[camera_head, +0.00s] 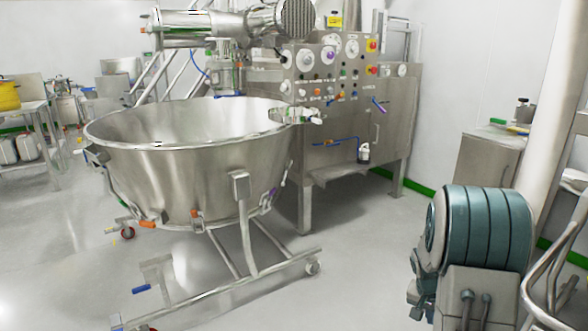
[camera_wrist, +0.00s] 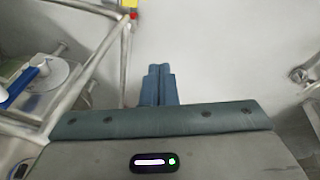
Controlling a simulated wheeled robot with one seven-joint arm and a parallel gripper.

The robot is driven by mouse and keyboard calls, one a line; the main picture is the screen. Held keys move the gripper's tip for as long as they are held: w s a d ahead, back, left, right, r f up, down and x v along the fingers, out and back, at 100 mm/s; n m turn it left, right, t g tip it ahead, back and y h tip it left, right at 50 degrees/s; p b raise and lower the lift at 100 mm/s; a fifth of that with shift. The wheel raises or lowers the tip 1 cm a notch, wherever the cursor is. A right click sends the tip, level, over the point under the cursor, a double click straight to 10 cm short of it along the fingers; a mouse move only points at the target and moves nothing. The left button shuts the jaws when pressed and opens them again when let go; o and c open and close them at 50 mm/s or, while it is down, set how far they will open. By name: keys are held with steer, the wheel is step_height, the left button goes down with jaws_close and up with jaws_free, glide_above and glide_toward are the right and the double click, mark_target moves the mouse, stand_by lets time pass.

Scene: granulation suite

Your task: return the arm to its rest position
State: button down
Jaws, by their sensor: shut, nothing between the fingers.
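My gripper (camera_wrist: 159,70) shows in the wrist view, its two blue fingers pressed together with nothing between them. They point up in the picture, toward a plain pale surface, and touch nothing that I can see. In the head view, a teal and grey part of my arm (camera_head: 480,235) is at the lower right, in front of the floor. My gripper itself does not show in the head view.
A large steel bowl (camera_head: 190,170) on a wheeled frame stands at left centre. A control cabinet (camera_head: 335,120) with dials stands behind it. A low steel cabinet (camera_head: 485,160) is at right. In the wrist view, metal tubing (camera_wrist: 95,70) runs close at left. Floor (camera_head: 375,230) between bowl and arm is clear.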

steer(key=s+a+r+n+y+p, duration=0.1)
steer(key=s+a+r+p, duration=0.25)
steer(key=r, duration=0.45)
steer(key=s+a+r+n+t+p, duration=0.1)
steer(key=s+a+r+n+p, duration=0.15)
steer(key=a+r, duration=0.4)
steer(key=s+a+r+y+p, duration=0.1)
steer(key=s+a+r+p, duration=0.25)
steer(key=r, duration=0.65)
steer(key=s+a+r+n+t+y+p, duration=0.1)
steer(key=s+a+r+n+p, duration=0.3)
steer(key=s+a+r+p, duration=0.4)
steer(key=s+r, duration=0.3)
steer(key=s, duration=0.1)
steer(key=shift+a, duration=0.15)
